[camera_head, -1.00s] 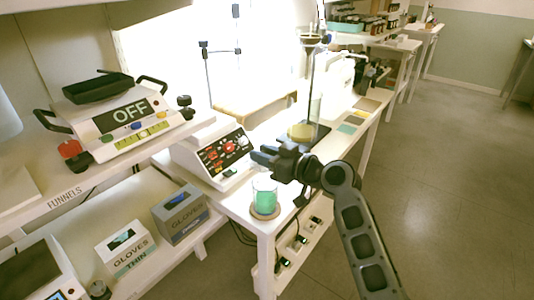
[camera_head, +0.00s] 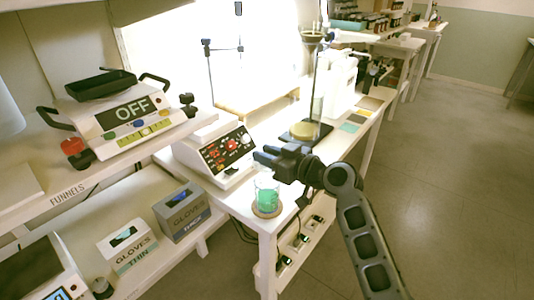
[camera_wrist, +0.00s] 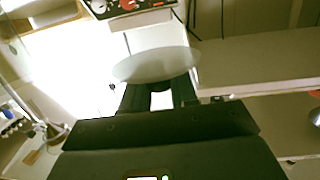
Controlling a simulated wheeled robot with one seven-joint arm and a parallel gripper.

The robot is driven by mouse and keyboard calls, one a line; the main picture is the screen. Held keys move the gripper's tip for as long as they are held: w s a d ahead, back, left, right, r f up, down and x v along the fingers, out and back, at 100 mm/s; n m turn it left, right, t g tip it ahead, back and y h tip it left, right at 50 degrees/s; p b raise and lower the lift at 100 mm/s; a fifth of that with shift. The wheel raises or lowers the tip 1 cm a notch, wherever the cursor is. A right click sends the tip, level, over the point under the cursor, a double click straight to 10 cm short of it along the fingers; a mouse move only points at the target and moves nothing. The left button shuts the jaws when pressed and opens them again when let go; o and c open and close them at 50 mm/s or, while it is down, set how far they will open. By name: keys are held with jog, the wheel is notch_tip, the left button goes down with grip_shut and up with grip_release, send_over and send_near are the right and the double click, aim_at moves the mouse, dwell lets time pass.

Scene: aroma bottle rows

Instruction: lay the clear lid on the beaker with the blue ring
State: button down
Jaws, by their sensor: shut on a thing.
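The beaker (camera_head: 266,197) holds green liquid and stands upright on a round tan coaster (camera_head: 267,212) at the near corner of the white bench. A blue ring cannot be made out clearly on it now. My gripper (camera_head: 263,154) is above the beaker in the head view, apart from it. In the wrist view my gripper (camera_wrist: 158,92) is shut on the clear lid (camera_wrist: 156,65), a pale translucent disc at the fingertips. The lid is too faint to make out in the head view. The beaker cannot be made out in the wrist view.
A white device with a red and black control panel (camera_head: 227,153) stands left of my gripper. A stand with a dark base (camera_head: 313,135) and a yellowish round thing (camera_head: 303,131) is behind. Glove boxes (camera_head: 181,212) sit on the lower left shelf.

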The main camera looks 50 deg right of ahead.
jog(key=shift+f+b, duration=2)
jog(key=shift+f, duration=1)
jog(key=c, duration=0.8)
grip_release()
jog(key=shift+s, duration=0.1)
jog(key=shift+s+a+r+b, duration=0.1)
jog(key=shift+s+r+b, duration=0.1)
jog(key=shift+s, duration=1.05)
jog(key=shift+s+r+b, duration=0.15)
jog(key=shift+s+r, duration=0.05)
jog(key=shift+s, duration=1.05)
jog(key=shift+s+a+r+b, duration=0.1)
jog(key=shift+s+r+b, duration=0.1)
jog(key=shift+s, duration=1.05)
